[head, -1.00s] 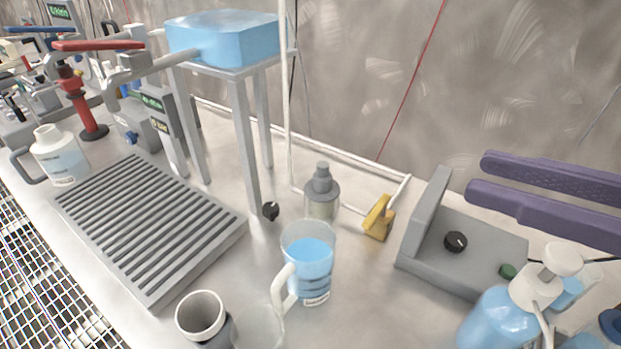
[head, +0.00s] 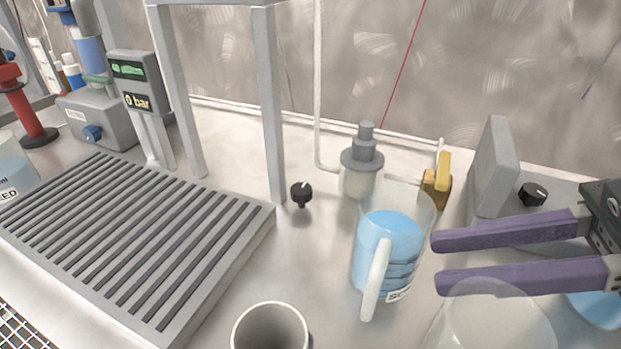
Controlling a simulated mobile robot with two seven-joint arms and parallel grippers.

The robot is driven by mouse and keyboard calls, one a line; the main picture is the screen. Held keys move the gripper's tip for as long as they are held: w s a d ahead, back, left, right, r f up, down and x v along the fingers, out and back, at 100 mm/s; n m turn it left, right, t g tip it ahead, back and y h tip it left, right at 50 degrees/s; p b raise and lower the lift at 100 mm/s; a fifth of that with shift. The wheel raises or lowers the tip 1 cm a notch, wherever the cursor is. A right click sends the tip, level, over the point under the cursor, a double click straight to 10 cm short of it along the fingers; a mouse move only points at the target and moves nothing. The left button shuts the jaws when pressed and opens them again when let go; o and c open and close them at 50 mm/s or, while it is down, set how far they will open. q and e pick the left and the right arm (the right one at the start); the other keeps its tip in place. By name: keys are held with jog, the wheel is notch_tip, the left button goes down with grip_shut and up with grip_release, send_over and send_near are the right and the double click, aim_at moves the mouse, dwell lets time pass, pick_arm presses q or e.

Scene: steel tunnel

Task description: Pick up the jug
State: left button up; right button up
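The jug (head: 392,252) is a clear vessel with blue liquid, a white handle and a white label. It stands upright on the steel bench, right of centre in the head view. Its handle (head: 376,282) faces the camera. My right gripper (head: 436,262) comes in from the right with two purple fingers. The fingers are apart, one above the other in the picture, with their tips close to the jug's right side. I cannot tell whether they touch it. Nothing shows held between them. My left gripper is not in view.
A clear rounded vessel (head: 488,325) stands in front of the jug, below my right fingers. A grey cup (head: 271,328) is at the front. A capped jar (head: 360,170) and yellow valve (head: 437,180) stand behind. A slatted grate (head: 130,245) lies left.

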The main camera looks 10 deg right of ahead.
notch_tip(320, 180, down, 5)
jog(key=b, duration=0.3)
jog(key=shift+d+r+b, duration=0.1)
jog(key=shift+b, duration=0.2)
jog(key=shift+a, duration=0.2)
jog(key=x, duration=0.4)
jog(key=shift+w+a, duration=0.1)
jog(key=shift+a, duration=0.1)
jog(key=b+x, duration=0.1)
jog(key=x, duration=0.4)
jog(key=shift+w+a+r, duration=0.1)
jog(key=shift+w+r, duration=0.05)
jog(key=shift+w, duration=0.05)
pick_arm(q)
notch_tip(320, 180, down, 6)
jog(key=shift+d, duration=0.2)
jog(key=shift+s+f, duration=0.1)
pick_arm(e)
jog(key=shift+c, duration=0.2)
grip_shut()
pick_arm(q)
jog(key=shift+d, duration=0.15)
